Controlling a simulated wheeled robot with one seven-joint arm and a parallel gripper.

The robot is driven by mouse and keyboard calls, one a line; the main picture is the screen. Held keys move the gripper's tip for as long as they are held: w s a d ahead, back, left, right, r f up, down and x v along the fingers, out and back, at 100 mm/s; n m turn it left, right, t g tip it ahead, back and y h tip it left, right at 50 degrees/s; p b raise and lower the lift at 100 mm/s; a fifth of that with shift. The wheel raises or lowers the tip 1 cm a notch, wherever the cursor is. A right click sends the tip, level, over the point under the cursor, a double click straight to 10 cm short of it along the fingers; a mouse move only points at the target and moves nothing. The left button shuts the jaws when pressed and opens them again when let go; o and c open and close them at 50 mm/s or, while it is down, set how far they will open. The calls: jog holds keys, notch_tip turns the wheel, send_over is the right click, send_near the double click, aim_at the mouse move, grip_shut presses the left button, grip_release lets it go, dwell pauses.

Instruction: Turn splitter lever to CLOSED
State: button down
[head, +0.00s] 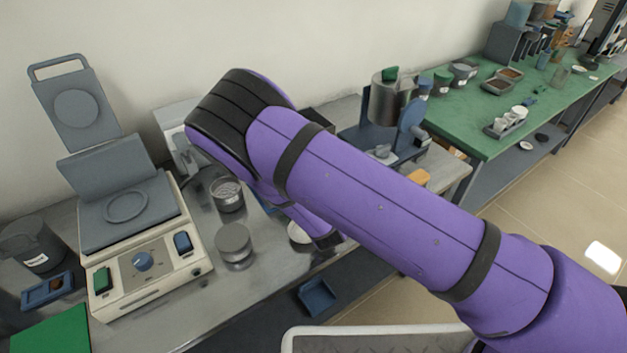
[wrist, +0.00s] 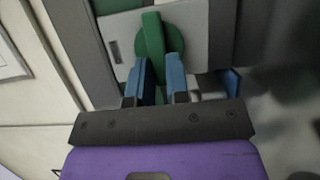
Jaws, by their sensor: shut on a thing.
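The green splitter lever (wrist: 153,34) shows in the wrist view as an upright bar on a round green disc, set on a light grey plate (wrist: 119,43). My gripper (wrist: 158,66) has its two blue fingers on either side of the lever's lower end and is shut on it. The lever's lowest part is partly hidden between the fingers. In the head view my purple arm hides my gripper. A metal hopper (head: 391,101) with a green piece on top stands behind the arm there; I cannot tell whether that piece is the lever.
A cream instrument (head: 150,283) with a raised grey lid stands at the left of the bench. Metal tins (head: 234,242) stand beside it. A green-topped table (head: 455,128) holds trays and cups at the right. A blue tray (head: 317,297) lies below the bench edge.

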dwell(0.3)
jog(key=c, duration=1.1)
grip_release()
jog(key=v, duration=1.1)
jog(key=shift+f, duration=0.1)
jog(key=shift+w+a, duration=0.1)
